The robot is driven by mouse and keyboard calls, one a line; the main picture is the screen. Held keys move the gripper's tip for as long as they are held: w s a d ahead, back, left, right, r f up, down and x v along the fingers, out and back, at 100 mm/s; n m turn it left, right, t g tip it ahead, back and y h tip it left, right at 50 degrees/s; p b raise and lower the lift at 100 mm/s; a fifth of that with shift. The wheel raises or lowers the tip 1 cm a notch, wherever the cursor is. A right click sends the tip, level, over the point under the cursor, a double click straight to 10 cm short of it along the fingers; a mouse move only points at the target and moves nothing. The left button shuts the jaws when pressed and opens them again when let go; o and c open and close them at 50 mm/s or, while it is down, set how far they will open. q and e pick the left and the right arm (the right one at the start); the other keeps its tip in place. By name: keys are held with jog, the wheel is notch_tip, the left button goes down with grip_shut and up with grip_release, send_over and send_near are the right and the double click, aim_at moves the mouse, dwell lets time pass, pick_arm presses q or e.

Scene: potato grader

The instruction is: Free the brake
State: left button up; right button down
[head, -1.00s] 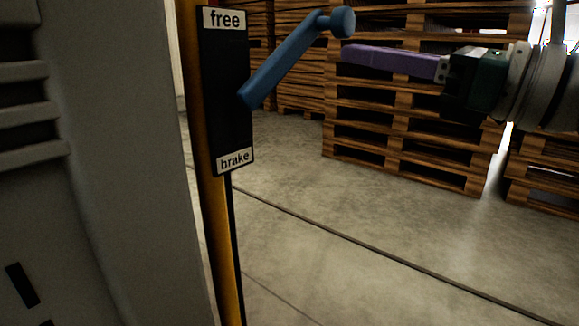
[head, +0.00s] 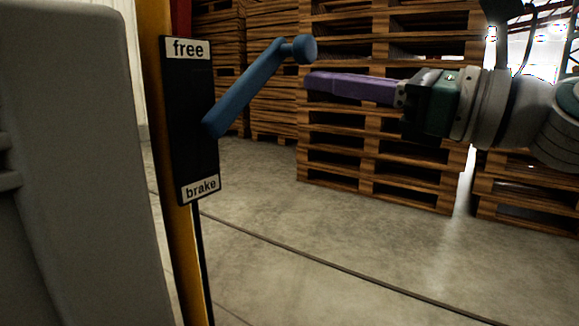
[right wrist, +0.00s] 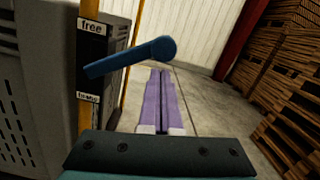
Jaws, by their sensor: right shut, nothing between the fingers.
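The blue brake lever (head: 246,92) comes out of a black plate (head: 188,122) and slants up to the right, ending in a round knob. The plate has a "free" label (head: 188,48) at its top and a "brake" label (head: 201,189) at its bottom. The lever's outer end is nearer the height of "free". My right gripper (head: 308,82) has purple fingers, is shut and empty, and its tips are just right of and below the knob. In the right wrist view the lever (right wrist: 130,58) crosses ahead of the shut fingers (right wrist: 160,75). Contact cannot be told. My left gripper is not in view.
A yellow post (head: 178,240) carries the plate. A grey machine housing (head: 75,170) stands close on the left. Stacked wooden pallets (head: 385,150) stand behind the gripper. The concrete floor (head: 330,240) in front of them is clear.

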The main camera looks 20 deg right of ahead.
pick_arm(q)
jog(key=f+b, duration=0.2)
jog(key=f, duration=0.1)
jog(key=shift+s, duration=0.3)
pick_arm(e)
jog(key=s+d+f, duration=0.4)
jog(key=s+d, duration=0.2)
jog(key=s, duration=0.2)
jog(key=shift+d, duration=0.4)
